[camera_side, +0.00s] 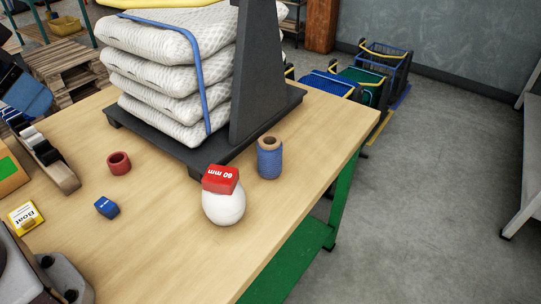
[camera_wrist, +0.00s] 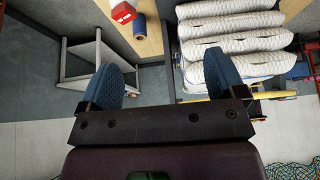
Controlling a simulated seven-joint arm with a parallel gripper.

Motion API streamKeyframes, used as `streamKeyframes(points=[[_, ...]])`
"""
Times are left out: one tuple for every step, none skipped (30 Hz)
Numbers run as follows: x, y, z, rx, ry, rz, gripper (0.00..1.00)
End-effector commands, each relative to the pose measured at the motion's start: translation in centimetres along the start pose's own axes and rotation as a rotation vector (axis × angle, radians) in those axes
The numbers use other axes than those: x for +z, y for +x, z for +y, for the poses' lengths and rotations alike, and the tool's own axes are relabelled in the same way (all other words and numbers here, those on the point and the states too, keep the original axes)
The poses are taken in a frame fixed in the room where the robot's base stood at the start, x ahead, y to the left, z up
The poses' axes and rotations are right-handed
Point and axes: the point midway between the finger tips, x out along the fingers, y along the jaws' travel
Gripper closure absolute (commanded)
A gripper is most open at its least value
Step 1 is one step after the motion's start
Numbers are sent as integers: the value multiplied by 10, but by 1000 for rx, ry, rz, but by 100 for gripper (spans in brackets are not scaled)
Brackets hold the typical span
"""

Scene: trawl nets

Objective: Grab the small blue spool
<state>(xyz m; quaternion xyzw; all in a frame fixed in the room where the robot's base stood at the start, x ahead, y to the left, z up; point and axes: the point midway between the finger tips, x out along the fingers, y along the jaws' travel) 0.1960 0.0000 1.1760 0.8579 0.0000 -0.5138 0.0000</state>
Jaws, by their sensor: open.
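The small blue spool (camera_side: 269,162) stands upright on the wooden table near its right edge, with a brown core showing at its top. It also shows near the top of the wrist view (camera_wrist: 139,22), just right of a red block. My gripper (camera_wrist: 160,64) is open, with two blue pads wide apart and nothing between them. The spool lies beyond the fingertips, apart from them.
A red block marked 60 mm (camera_side: 220,179) sits on a white ball (camera_side: 223,208) just left of the spool. Behind stands a dark rack (camera_side: 262,75) with stacked white net bundles (camera_side: 165,80). A red ring (camera_side: 119,163) and small blue block (camera_side: 107,207) lie left.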

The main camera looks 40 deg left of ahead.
Motion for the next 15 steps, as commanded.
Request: streamKeyframes(points=[[0, 0, 0, 0, 0, 0, 11], [0, 0, 0, 0, 0, 0, 8], [0, 0, 0, 0, 0, 0, 8], [0, 0, 0, 0, 0, 0, 8], [0, 0, 0, 0, 0, 0, 8], [0, 0, 0, 0, 0, 0, 8], [0, 0, 0, 0, 0, 0, 8], [0, 0, 0, 0, 0, 0, 8], [0, 0, 0, 0, -3, 0, 8], [-2, 0, 0, 1, -10, -1, 8], [-4, 0, 0, 1, -22, -3, 8], [-8, 1, 1, 3, -47, -7, 8], [-13, 2, 2, 5, -75, -12, 8], [-19, 4, 3, 7, -111, -18, 8], [-29, 6, 5, 11, -172, -26, 8]])
